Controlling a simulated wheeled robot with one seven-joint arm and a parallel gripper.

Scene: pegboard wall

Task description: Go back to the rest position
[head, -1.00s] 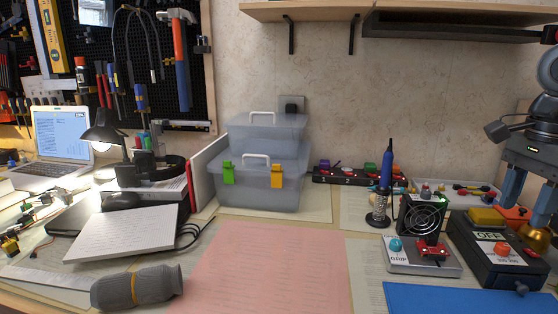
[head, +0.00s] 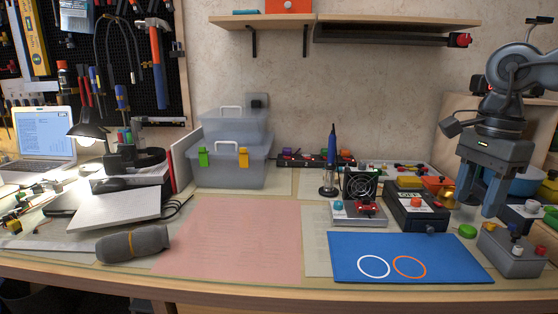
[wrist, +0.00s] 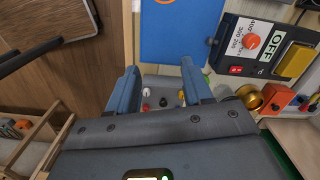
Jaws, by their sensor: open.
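My gripper (head: 482,196) hangs at the right side of the bench in the head view, with its blue fingers pointing down. The fingers are apart and nothing is between them. In the wrist view my gripper (wrist: 162,82) also shows open, with a grey box with knobs (wrist: 160,98) visible below and beyond the fingers. In the head view that grey box (head: 512,262) stands on the bench just right of and below the fingertips. The gripper appears to be above the bench and touching nothing.
A blue mat (head: 340,270) with a white and an orange ring lies at the front right. A dark box marked OFF (head: 415,215) and a small fan (head: 361,181) stand behind it. A pink sheet (head: 235,235) covers the middle bench. A shelf (head: 280,21) hangs above.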

